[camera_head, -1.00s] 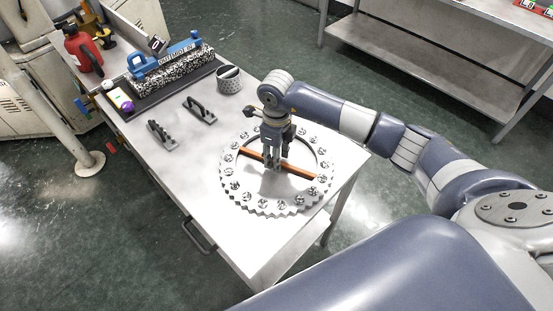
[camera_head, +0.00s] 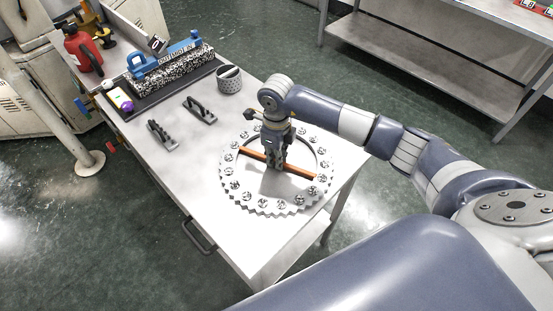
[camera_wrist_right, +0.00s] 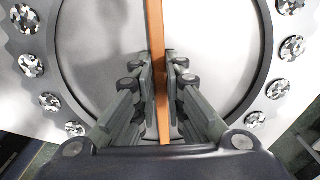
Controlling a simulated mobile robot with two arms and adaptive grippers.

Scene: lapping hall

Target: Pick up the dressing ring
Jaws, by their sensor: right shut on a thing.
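The dressing ring (camera_head: 228,184) is a grey toothed ring with several speckled round pads around it. It lies flat on the metal table near its right end. An orange-brown bar (camera_head: 300,171) spans its open middle. My right gripper (camera_head: 277,168) points down over the middle of the ring, its fingers shut on the bar. In the right wrist view the bar (camera_wrist_right: 155,50) runs between the two fingers, and the ring (camera_wrist_right: 262,60) shows on both sides. My left gripper is not in view.
On the table (camera_head: 185,170), two dark handled pieces (camera_head: 200,111) (camera_head: 162,135) stand left of the ring. A perforated cup (camera_head: 229,79) stands behind it. A blue-handled speckled block (camera_head: 172,68) lies on a dark mat. A metal shelf unit (camera_head: 430,62) stands at the back right.

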